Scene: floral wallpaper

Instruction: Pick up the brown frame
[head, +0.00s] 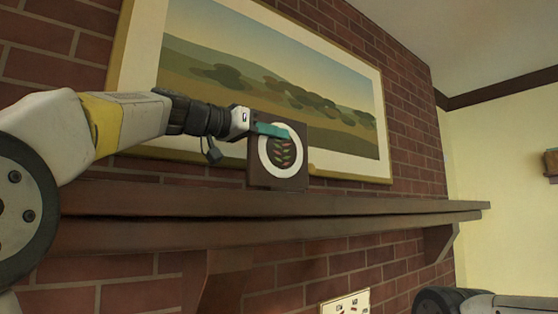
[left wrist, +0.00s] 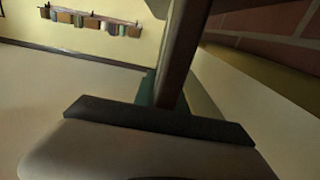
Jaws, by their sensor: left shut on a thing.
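The brown frame (head: 296,182) is a small dark brown square with a white round centre and small leaf shapes. It is upright at the mantel shelf (head: 380,206), in front of the large landscape picture. My left gripper (head: 272,130) comes in from the left and is shut on the upper part of the frame, with a teal finger across its front. In the left wrist view the frame's edge (left wrist: 178,62) shows as a dark upright strip at the fingers. Whether the frame's bottom touches the shelf, I cannot tell. My right gripper is not in view; part of my right arm shows at bottom right.
The large landscape picture (head: 230,45) leans on the brick wall (head: 412,100) behind the frame. The mantel shelf is clear to the right. A wall shelf with several books (left wrist: 95,22) is far off. A pale panel (head: 345,305) is below the mantel.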

